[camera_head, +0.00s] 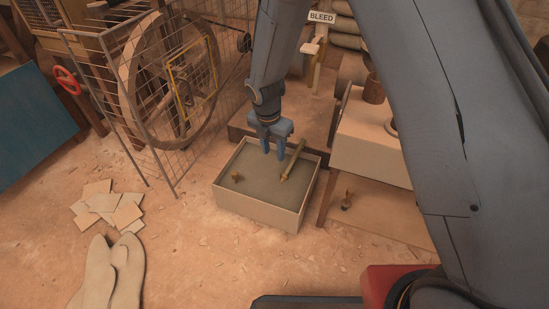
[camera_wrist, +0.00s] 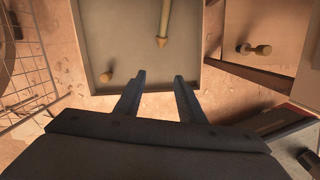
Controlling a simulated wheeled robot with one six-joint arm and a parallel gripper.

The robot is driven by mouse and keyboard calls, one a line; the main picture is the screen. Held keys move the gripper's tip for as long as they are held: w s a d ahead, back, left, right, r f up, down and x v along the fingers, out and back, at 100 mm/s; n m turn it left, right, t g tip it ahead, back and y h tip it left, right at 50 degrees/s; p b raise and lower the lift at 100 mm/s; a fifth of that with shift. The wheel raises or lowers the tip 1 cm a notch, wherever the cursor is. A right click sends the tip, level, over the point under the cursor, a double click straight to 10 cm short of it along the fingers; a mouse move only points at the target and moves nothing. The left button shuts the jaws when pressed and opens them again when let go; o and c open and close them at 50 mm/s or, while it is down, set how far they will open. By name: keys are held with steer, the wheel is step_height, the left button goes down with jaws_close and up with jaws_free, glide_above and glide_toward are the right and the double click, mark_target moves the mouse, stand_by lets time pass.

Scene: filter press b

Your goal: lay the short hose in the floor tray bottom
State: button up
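The floor tray (camera_head: 258,208) is an open pale box with a grey-green bottom. A short tan hose (camera_head: 293,161) with wider ends is in its right part, its far end overlapping the back rim in the head view. I cannot tell whether it lies flat. In the wrist view the hose (camera_wrist: 165,20) runs off the top edge. My gripper (camera_head: 274,154) is over the tray, left of the hose. In the wrist view my gripper (camera_wrist: 156,78) has its two fingers apart with nothing between them.
A small brass fitting (camera_head: 237,177) lies in the tray's left part. Another fitting (camera_head: 346,201) is on the low shelf right of the tray. A wire cage (camera_head: 120,110) with a wheel stands to the left. Loose tiles (camera_head: 105,202) and gloves (camera_head: 110,275) lie on the floor.

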steer(key=s+a+r+m+y, duration=0.1)
steer(key=s+r+m, duration=0.5)
steer(key=r, duration=0.3)
steer(key=s+r+m, duration=0.5)
steer(key=s+r, duration=0.1)
steer(key=r, duration=0.3)
steer(key=s+r+m, duration=0.3)
steer(key=s+m, duration=0.1)
steer(key=s, duration=0.2)
steer(key=s+d+r+m+g+y, duration=0.1)
steer(key=s+r+m, duration=0.2)
steer(key=s, duration=0.4)
steer(key=s+d+r+m, duration=0.1)
steer(key=s+r+m, duration=0.2)
steer(key=s+m, duration=0.3)
steer(key=shift+s+d+r+y, duration=0.2)
steer(key=shift+d+r+y, duration=0.05)
steer(key=shift+y, duration=0.15)
